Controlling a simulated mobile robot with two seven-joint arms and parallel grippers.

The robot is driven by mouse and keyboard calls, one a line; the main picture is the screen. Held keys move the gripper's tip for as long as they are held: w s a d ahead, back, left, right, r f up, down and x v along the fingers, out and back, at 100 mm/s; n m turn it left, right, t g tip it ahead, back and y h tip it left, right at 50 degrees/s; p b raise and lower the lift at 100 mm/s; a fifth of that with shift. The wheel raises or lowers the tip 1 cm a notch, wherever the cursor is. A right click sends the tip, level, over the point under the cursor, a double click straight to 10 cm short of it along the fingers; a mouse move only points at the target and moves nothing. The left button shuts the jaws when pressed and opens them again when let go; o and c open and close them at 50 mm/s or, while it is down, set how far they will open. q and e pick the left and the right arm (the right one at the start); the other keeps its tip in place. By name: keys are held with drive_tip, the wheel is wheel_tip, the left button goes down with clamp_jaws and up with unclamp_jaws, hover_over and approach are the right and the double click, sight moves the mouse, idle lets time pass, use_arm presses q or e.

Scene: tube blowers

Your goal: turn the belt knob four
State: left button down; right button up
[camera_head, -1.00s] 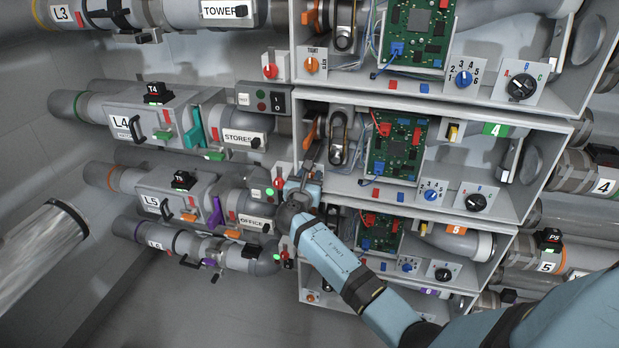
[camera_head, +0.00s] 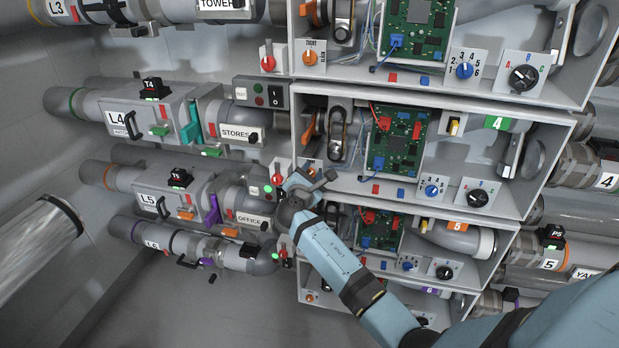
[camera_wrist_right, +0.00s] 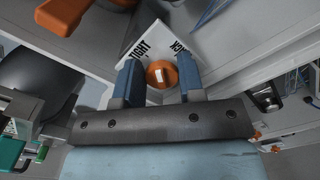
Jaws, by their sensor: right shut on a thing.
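Belt knob four is a round orange knob with a white mark, on a white plate lettered TIGHT and SLACK. In the right wrist view the knob (camera_wrist_right: 161,74) sits between the two blue fingers of my right gripper (camera_wrist_right: 158,82). The gripper is shut on it. The white mark runs roughly up and down in that view, and part of the plate lettering is hidden by the fingers. In the head view my right gripper (camera_head: 312,178) is at the left end of the bay labelled 4 and covers much of the knob. My left gripper is not in view.
An orange lever (camera_wrist_right: 65,14) stands close by at upper left in the wrist view. A red switch (camera_head: 278,174) is left of the gripper. The bay's circuit board (camera_head: 395,145) and blue numbered knob (camera_head: 431,190) are to the right. Shelf walls lie close around the hand.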

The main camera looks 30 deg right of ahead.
drive_tip(key=m+b, duration=0.1)
drive_tip(key=m, duration=0.1)
drive_tip(key=shift+s+f+m+b, duration=0.1)
drive_tip(key=shift+f+m+b, duration=0.25)
drive_tip(key=shift+m, duration=0.05)
drive_tip(key=m+b, duration=0.2)
drive_tip(key=shift+f+m, duration=0.1)
drive_tip(key=shift+m, duration=0.3)
drive_tip(key=m+b, duration=0.3)
drive_tip(key=m, duration=0.1)
drive_tip(key=shift+d+f, duration=0.1)
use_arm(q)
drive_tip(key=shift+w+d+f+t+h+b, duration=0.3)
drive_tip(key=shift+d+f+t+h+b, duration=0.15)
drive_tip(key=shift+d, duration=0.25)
use_arm(e)
drive_tip(key=shift+m, duration=0.4)
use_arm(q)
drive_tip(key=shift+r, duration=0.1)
use_arm(e)
drive_tip(key=o, duration=0.6)
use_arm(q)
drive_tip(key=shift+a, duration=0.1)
use_arm(e)
drive_tip(key=shift+s, duration=0.15)
